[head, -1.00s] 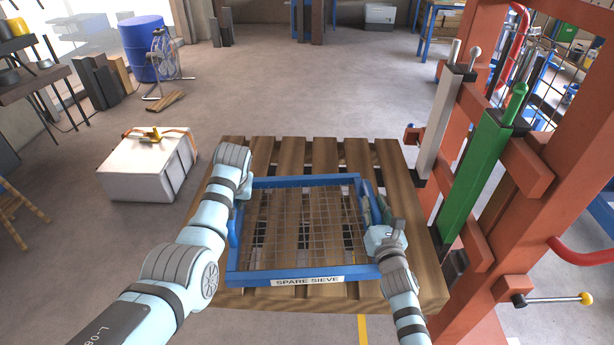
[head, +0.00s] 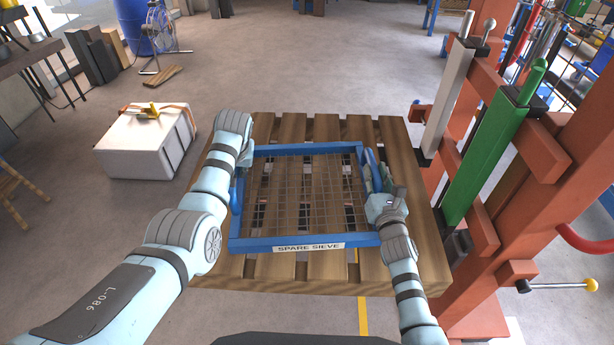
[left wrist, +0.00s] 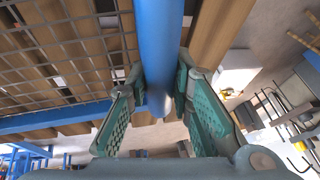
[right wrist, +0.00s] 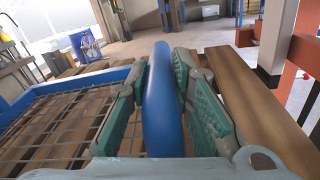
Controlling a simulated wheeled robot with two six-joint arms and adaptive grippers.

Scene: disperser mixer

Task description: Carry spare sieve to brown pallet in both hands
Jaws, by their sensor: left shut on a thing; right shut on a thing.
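The spare sieve (head: 309,247) is a blue square frame with wire mesh and a white label on its near side. It is over the brown pallet (head: 237,270), whose slats show through the mesh. I cannot tell whether the sieve touches the pallet. My left gripper (left wrist: 163,100) is shut on the blue handle on the sieve's left side; in the head view my arm mostly hides it. My right gripper (head: 378,180) is shut on the blue handle on the right side, which also shows in the right wrist view (right wrist: 162,105).
A red-orange frame (head: 550,220) with a green post (head: 490,155) stands close along the pallet's right side. A white box (head: 148,145) with a strap sits on the floor to the left. A fan (head: 160,35) stands farther back. The floor beyond the pallet is clear.

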